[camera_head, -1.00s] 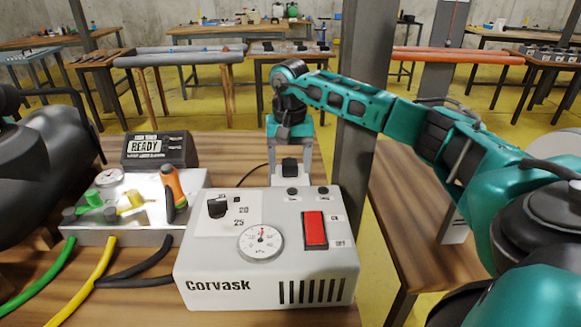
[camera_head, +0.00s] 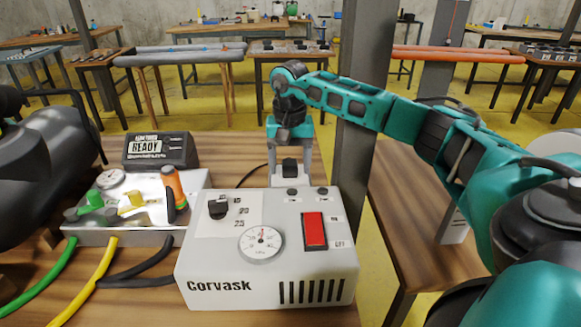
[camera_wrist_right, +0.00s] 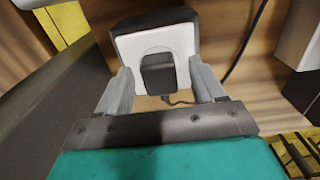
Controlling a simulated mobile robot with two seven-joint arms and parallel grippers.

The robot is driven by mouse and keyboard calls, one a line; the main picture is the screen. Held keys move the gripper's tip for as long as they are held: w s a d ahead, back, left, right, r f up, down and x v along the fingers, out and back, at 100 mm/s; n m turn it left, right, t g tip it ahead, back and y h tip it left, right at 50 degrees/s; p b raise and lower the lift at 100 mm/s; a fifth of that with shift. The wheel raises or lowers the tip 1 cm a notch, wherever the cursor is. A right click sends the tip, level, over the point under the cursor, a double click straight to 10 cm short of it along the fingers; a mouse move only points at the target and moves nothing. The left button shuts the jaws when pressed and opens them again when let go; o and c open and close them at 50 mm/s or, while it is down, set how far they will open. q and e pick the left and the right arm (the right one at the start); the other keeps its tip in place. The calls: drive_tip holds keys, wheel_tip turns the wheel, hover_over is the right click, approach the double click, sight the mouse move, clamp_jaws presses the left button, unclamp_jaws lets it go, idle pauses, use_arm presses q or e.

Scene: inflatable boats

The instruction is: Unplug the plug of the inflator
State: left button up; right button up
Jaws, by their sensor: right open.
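The inflator (camera_head: 265,270) is a white "Corvask" box with a dial, a pressure gauge and a red switch, on the wooden table in the head view. A black plug (camera_wrist_right: 158,77) sits in a white-faced socket (camera_wrist_right: 182,42) in the right wrist view. It also shows behind the inflator in the head view (camera_head: 290,167). My right gripper (camera_wrist_right: 161,72) is open, with one finger on each side of the plug. A gap shows between the plug and each finger. My left gripper is not visible; only dark arm parts show at the left.
A metal valve box (camera_head: 150,236) with green, yellow and black hoses stands left of the inflator. A dark cable (camera_head: 252,173) lies behind the inflator. A grey post (camera_head: 357,140) rises close right of my right gripper.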

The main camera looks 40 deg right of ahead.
sight(290, 162)
drive_tip(key=shift+c, duration=0.3)
clamp_jaws()
drive_tip(key=shift+r+p, duration=2.65)
drive_tip(key=shift+r, duration=0.35)
